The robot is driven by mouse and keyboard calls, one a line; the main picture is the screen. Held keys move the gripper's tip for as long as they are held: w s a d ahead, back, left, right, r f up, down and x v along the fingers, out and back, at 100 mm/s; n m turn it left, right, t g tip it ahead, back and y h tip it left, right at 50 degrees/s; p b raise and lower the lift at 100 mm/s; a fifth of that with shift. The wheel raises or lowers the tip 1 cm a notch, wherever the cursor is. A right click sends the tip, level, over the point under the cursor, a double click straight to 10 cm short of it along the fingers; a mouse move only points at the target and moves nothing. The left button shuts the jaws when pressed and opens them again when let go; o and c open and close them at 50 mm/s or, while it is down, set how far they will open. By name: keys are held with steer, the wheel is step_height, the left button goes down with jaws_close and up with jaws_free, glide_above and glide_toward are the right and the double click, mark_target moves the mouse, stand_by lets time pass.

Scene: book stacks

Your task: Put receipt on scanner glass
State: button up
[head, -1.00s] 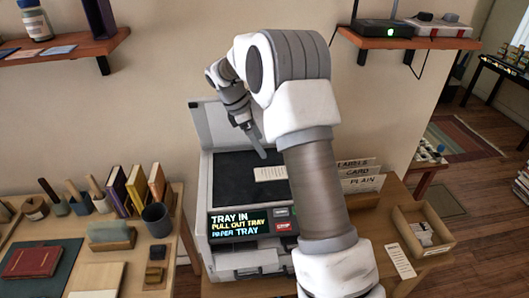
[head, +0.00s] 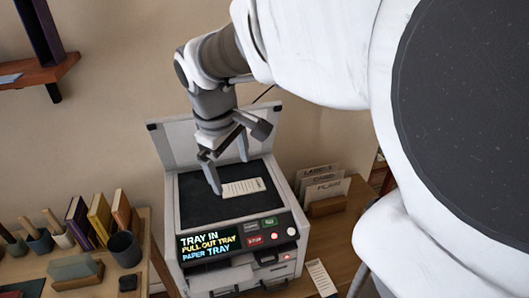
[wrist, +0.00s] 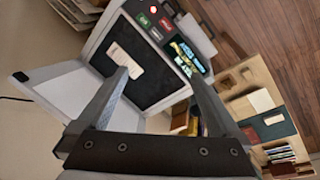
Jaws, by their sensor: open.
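The scanner glass (head: 205,200) is a dark panel on top of a grey machine, with its lid (head: 175,145) raised at the back. A pale printed slip, looking like the receipt (head: 243,187), lies flat on the glass, right of its middle; it also shows in the wrist view (wrist: 124,69). My gripper (head: 230,174) is open and empty, pointing down over the glass. One fingertip appears just left of the slip; whether it touches the glass I cannot tell. In the wrist view the fingers (wrist: 155,48) are spread wide.
The machine's front has a lit display (head: 208,243) reading "TRAY IN, PULL OUT TRAY, PAPER TRAY" and buttons. Another printed slip (head: 320,278) lies on the wooden table to the right. A labelled card holder (head: 328,205) stands behind it. Books and a dark cup (head: 125,249) are at left.

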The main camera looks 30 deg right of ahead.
steer(key=s+a+m+t+y, duration=0.1)
steer(key=s+m, duration=0.2)
steer(key=s, duration=0.3)
steer(key=s+a+r+m+t+y, duration=0.1)
steer(key=s+m+t, duration=0.1)
steer(key=s, duration=0.4)
steer(key=shift+s+a+r+m+t, duration=0.15)
steer(key=shift+s+a+m+t, duration=0.15)
steer(key=shift+m, duration=0.2)
